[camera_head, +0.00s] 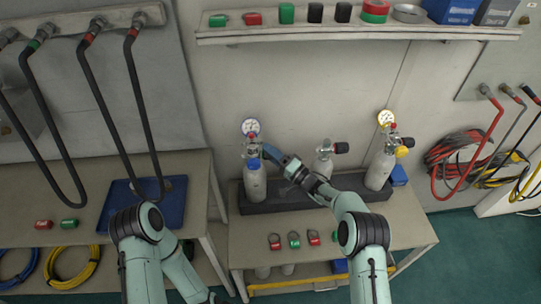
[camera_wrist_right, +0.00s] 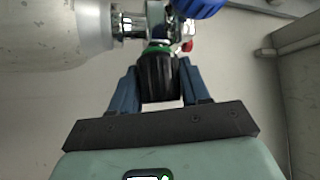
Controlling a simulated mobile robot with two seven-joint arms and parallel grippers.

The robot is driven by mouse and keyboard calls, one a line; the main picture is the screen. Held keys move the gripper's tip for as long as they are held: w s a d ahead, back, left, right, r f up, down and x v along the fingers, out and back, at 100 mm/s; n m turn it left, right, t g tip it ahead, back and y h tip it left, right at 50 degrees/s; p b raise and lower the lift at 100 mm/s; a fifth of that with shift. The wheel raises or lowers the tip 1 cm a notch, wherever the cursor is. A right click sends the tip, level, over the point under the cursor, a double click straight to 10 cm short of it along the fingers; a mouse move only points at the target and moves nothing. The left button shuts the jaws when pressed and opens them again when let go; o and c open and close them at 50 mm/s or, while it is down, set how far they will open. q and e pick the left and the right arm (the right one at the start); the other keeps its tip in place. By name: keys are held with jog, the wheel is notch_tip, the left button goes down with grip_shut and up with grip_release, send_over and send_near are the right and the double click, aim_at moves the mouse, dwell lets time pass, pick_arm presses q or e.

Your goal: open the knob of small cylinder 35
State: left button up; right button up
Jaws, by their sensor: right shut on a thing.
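Three small white cylinders stand in a dark rack (camera_head: 287,201): left (camera_head: 255,186), middle (camera_head: 322,168) and right (camera_head: 378,171). No number is readable, so I cannot tell which is 35. My right gripper (camera_head: 269,152) is at the valve of the left cylinder. In the right wrist view my right gripper (camera_wrist_right: 160,88) has its fingers on both sides of a black ribbed knob (camera_wrist_right: 157,72) with a green ring, shut on it. The cylinder (camera_wrist_right: 50,35) shows to the left there. My left arm shows at the lower left; its gripper is not in view.
A pressure gauge (camera_head: 250,127) stands above the left cylinder, another (camera_head: 385,118) above the right one. Red and green fittings (camera_head: 294,240) lie on the bench front (camera_head: 370,236). A blue tray (camera_head: 118,207) lies on the left table. A shelf (camera_head: 340,35) runs above.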

jog(key=n+y+b, duration=0.2)
jog(key=n, duration=0.1)
jog(key=shift+f+y, duration=0.1)
jog(key=shift+y, duration=0.2)
pick_arm(q)
jog(key=s+f, duration=0.1)
jog(key=f, duration=0.1)
jog(key=s+f, duration=0.1)
jog(key=shift+s+f+b, duration=0.2)
jog(key=shift+f+b, duration=0.15)
jog(key=shift+f, duration=0.05)
pick_arm(e)
jog(key=shift+n+g+y, duration=0.4)
jog(key=shift+n, duration=0.3)
jog(key=shift+r, duration=0.2)
jog(key=o, duration=1)
jog(key=shift+f, duration=0.1)
